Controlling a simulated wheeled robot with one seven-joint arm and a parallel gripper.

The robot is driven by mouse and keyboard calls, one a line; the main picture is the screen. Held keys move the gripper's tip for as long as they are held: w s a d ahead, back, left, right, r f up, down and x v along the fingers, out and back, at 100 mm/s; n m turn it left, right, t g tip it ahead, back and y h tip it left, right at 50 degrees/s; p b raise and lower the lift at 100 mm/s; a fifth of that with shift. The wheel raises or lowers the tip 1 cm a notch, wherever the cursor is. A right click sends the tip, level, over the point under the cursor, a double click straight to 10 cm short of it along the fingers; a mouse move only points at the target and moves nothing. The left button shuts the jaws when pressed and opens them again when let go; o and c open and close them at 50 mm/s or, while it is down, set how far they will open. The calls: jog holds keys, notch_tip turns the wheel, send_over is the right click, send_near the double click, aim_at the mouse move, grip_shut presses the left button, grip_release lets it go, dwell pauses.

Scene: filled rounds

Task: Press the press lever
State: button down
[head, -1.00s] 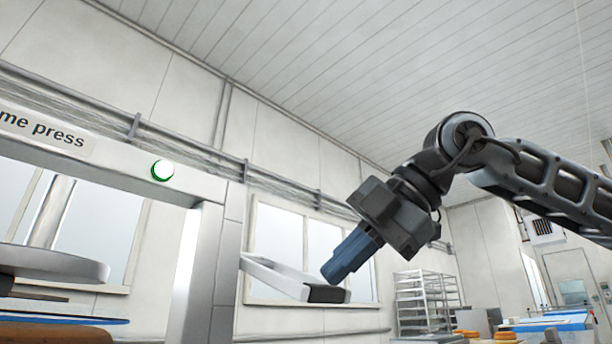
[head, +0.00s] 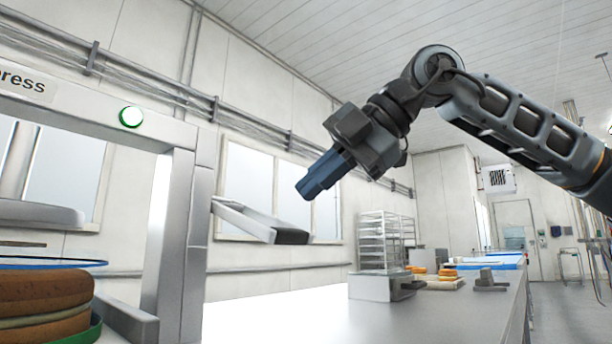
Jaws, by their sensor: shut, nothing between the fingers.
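The press lever (head: 245,217) is a pale bar with a dark grip (head: 291,237) at its end. It sticks out to the right from the post of the press frame (head: 180,225) and slopes slightly down. My gripper (head: 309,190), with blue fingers, is shut and empty. In the picture it is above the lever's dark grip, with a visible gap between them. The press has a sign ending in "press" and a round light (head: 131,116) with a green rim. Its round plate (head: 38,214) hangs over a stack of brown rounds (head: 45,300).
A light worktop (head: 400,318) runs to the right of the press. A wire rack (head: 384,241), orange rounds (head: 447,273) and a small grey device (head: 490,280) stand farther along it. The worktop just right of the press post is clear.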

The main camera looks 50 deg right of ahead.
jog(key=p+v, duration=0.2)
jog(key=v, duration=0.7)
jog(key=shift+r, duration=0.4)
jog(key=shift+s+d, duration=0.15)
jog(key=shift+s, duration=0.05)
